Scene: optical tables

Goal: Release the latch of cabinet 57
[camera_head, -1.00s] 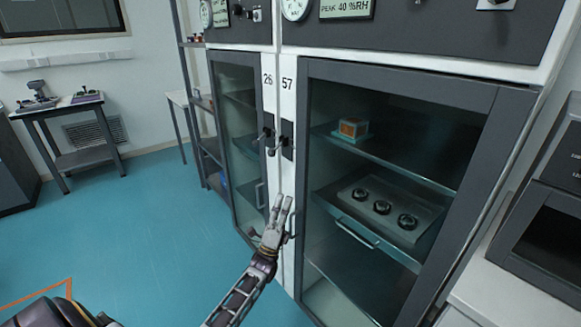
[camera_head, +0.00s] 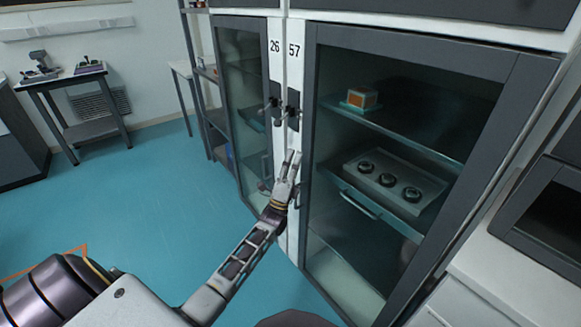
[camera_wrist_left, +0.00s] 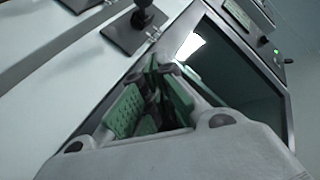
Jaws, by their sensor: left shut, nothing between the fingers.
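Cabinet 57 (camera_head: 312,150) is the right-hand cabinet, with a grey-framed glass door that looks shut. Its latch (camera_head: 293,108) is a dark plate with a small lever at the door's left edge, below the number 57. In the left wrist view, a dark latch plate with a knob (camera_wrist_left: 128,38) sits beside the door frame, beyond the fingers. My left gripper (camera_head: 292,156) is shut and empty, pointing up just below the latch and apart from it. Its green finger pads show in the wrist view (camera_wrist_left: 157,68). My right gripper is not in view.
Cabinet 26 (camera_head: 274,70), with a similar latch (camera_head: 273,108), stands directly left. Behind the glass are an orange box (camera_head: 362,98) and a tray (camera_head: 350,157) of round dark parts. A white counter (camera_head: 500,265) stands right. Blue floor (camera_head: 150,200) is clear at left.

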